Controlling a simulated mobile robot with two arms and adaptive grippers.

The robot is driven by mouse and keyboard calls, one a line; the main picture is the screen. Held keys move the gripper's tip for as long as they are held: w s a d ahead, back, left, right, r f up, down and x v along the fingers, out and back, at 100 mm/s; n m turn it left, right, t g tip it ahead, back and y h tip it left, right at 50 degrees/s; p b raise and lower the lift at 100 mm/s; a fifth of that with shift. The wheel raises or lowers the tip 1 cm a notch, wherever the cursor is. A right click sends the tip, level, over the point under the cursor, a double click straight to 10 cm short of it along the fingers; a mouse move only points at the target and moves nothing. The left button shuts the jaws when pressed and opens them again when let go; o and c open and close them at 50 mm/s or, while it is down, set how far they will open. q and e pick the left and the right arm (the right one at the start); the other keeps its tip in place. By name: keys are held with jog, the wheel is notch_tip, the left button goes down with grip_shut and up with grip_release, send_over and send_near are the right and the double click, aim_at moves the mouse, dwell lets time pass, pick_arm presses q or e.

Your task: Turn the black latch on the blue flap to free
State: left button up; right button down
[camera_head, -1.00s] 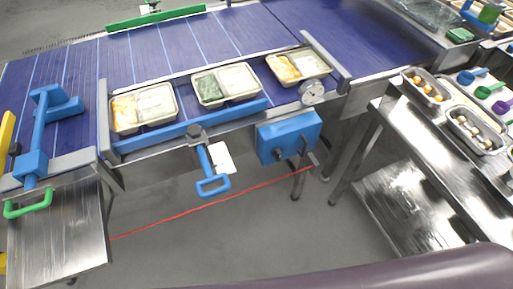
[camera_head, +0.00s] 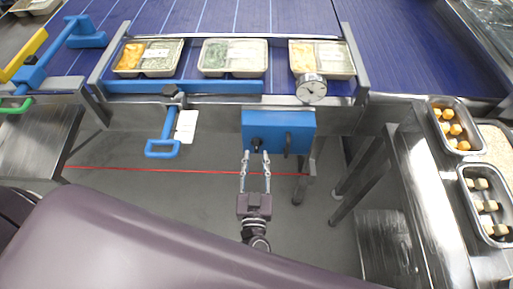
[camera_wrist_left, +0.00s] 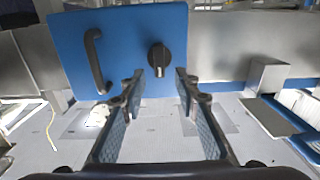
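The blue flap (camera_head: 278,124) hangs below the conveyor's front edge and fills the upper left of the left wrist view (camera_wrist_left: 120,38). On it are a black latch (camera_wrist_left: 159,57), a round knob with a raised grip, and a black curved handle (camera_wrist_left: 95,62). In the head view the latch (camera_head: 256,144) is left of the handle (camera_head: 287,143). My left gripper (camera_head: 256,154) is open in front of the flap, lined up with the latch. Its fingertips (camera_wrist_left: 160,78) lie either side of the latch with gaps; contact depth is unclear. My right gripper is not in view.
A blue-handled lever (camera_head: 163,147) with a white tag hangs left of the flap. A round dial (camera_head: 311,88) sits above it. Filled trays rest on the conveyor (camera_head: 290,17). A steel table (camera_head: 432,200) with food pans stands right. A red line crosses the floor.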

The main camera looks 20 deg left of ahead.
aim_at(256, 147)
pick_arm(q)
jog(key=shift+x, duration=2.05)
grip_shut()
